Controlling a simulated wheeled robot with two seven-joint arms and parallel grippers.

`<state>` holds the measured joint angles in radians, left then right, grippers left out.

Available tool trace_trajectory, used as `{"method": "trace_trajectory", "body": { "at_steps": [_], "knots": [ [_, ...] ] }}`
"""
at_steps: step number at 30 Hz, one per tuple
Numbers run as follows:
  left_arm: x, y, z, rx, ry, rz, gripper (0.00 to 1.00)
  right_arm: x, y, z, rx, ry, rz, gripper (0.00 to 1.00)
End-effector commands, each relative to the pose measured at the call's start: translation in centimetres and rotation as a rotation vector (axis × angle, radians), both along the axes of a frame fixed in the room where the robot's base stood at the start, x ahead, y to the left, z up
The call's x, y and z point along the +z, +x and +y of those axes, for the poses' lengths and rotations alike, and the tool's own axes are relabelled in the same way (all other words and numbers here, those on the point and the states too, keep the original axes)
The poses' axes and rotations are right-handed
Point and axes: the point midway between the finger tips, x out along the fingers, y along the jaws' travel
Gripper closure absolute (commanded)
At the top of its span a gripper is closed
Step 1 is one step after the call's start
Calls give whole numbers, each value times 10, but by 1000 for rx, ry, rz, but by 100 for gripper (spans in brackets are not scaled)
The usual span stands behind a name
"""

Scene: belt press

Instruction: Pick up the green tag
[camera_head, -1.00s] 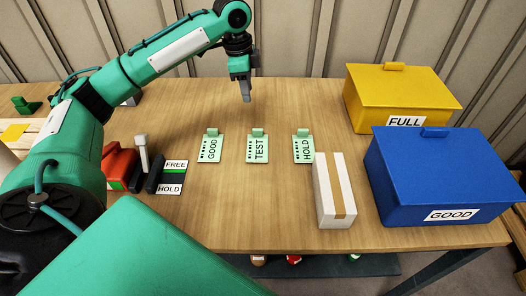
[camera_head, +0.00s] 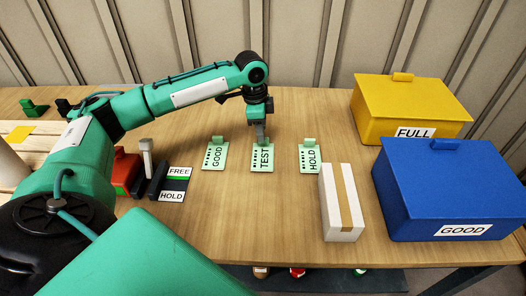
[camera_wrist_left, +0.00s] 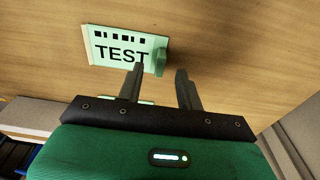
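Three light green tags lie in a row on the wooden table: GOOD (camera_head: 215,157), TEST (camera_head: 263,158) and HOLD (camera_head: 311,158). Each has a raised tab at its far end. My left gripper (camera_head: 262,138) points down at the tab end of the TEST tag. In the left wrist view the left gripper (camera_wrist_left: 159,72) is open, and the TEST tag's tab (camera_wrist_left: 160,61) shows just beyond and between the fingertips. The TEST tag (camera_wrist_left: 118,48) lies flat; I cannot tell any contact. My right gripper is not in view.
A white box with a tan strip (camera_head: 341,203) stands right of the HOLD tag. Farther right are a blue GOOD box (camera_head: 440,190) and a yellow FULL box (camera_head: 410,105). A FREE/HOLD panel (camera_head: 174,184) with a lever (camera_head: 146,150) is at left. The table front is clear.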

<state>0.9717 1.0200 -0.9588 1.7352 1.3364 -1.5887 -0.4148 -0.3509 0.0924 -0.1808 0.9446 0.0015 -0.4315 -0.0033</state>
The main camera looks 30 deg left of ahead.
Motion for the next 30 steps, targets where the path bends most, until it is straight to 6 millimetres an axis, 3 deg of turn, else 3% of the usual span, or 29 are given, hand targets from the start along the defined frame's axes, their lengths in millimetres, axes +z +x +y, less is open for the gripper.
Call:
{"method": "trace_trajectory", "body": {
  "at_steps": [6, 14, 15, 21, 30],
  "knots": [
    [-28, 3, -4, 0, 1, 1, 64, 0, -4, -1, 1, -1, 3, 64],
    [-33, 3, -5, 0, 1, 0, 64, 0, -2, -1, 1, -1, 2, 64],
    [-33, 3, -5, 0, 1, 0, 66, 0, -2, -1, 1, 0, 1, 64],
    [-32, 3, -5, 0, 1, 0, 100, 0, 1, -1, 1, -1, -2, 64],
    [-32, 3, -5, 0, 1, -1, 100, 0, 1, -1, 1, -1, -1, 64]
  ]
}}
